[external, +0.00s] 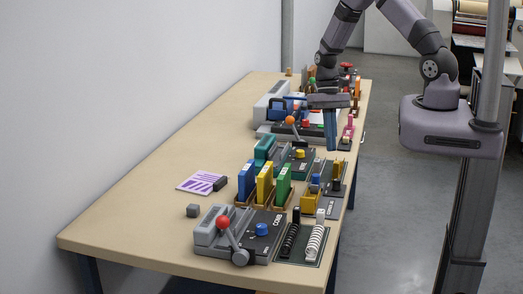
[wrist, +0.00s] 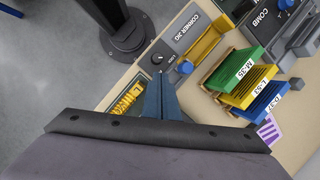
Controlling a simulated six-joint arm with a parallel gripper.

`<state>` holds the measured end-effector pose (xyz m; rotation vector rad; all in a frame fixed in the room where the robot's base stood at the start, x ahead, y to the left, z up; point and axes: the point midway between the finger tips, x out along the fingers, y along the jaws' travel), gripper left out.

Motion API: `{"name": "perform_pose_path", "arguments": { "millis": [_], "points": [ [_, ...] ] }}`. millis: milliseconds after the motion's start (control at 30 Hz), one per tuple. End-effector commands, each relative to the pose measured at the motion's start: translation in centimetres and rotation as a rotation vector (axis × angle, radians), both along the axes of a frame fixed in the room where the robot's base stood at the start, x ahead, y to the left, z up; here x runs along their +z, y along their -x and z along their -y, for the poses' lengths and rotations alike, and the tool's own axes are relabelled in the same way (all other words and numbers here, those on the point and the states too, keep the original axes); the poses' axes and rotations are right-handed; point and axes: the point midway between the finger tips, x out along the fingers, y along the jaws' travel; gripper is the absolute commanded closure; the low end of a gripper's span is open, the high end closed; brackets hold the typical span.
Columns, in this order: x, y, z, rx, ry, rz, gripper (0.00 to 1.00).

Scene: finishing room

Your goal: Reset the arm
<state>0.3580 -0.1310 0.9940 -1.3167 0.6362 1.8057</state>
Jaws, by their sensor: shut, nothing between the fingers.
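My gripper (external: 331,147) hangs from my arm over the right-hand edge of the long workbench (external: 140,215), its blue fingers pointing down. The fingers are together with nothing between them. In the wrist view the gripper (wrist: 161,78) shows as closed blue fingers, near the grey panel marked CORNER JIG (wrist: 170,44). The fingers appear apart from the things on the bench, though the exact height is hard to tell.
Blue (external: 246,182), yellow (external: 265,183) and green (external: 284,184) upright holders stand mid-bench. A COMB machine (external: 262,229) with a red-knobbed lever is at the near end. More machines stand at the far end. The bench's left side is mostly clear. A grey post (external: 466,225) stands right.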

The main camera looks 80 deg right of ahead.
Motion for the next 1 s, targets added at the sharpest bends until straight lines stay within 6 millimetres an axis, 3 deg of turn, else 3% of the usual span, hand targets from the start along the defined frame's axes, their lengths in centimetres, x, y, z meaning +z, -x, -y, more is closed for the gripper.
{"name": "perform_pose_path", "arguments": {
  "millis": [33, 200, 500, 667, 900, 1000],
  "points": [
    [-0.3, 2.1, -0.6, 0.066, -0.009, -0.021, 1.00],
    [0.9, 6.8, -2.2, 0.276, -0.008, -0.033, 1.00],
    [3.5, 11.1, -6.4, 0.615, 0.072, 0.015, 1.00],
    [4.5, 11.2, -8.8, 0.760, 0.135, 0.096, 1.00],
    [6.1, 8.1, -11.8, 0.911, 0.216, 0.263, 1.00],
    [6.2, 7.7, -12.7, 0.949, 0.221, 0.286, 1.00]
  ]
}}
